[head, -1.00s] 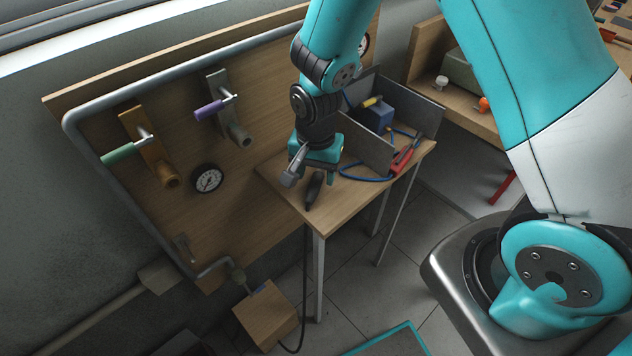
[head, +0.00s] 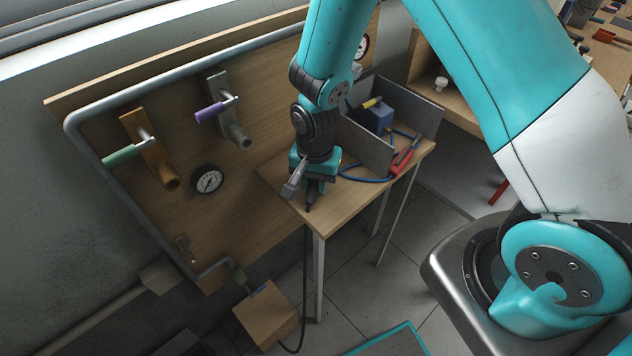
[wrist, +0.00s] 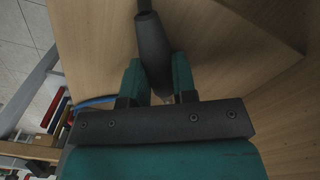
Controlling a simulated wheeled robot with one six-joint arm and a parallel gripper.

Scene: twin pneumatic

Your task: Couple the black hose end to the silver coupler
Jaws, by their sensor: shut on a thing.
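The black hose end (head: 310,203) lies on the small wooden table near its front left corner. My gripper (head: 313,186) is down at it, shut on it from above. In the wrist view the dark hose end (wrist: 151,42) runs between the two teal fingers (wrist: 156,78), its tip partly hidden by the gripper. The silver coupler (head: 238,137) sits on the upright wooden board to the left, below a purple-handled lever (head: 213,110). It is apart from the hose end, with its mouth pointing outward and down.
A brass coupler (head: 168,179) with a green-handled lever (head: 127,153) is to the left of the silver one. A gauge (head: 208,181) is on the board. A grey divider (head: 366,144), blue hose and red-handled tool (head: 403,160) stand or lie right of my gripper.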

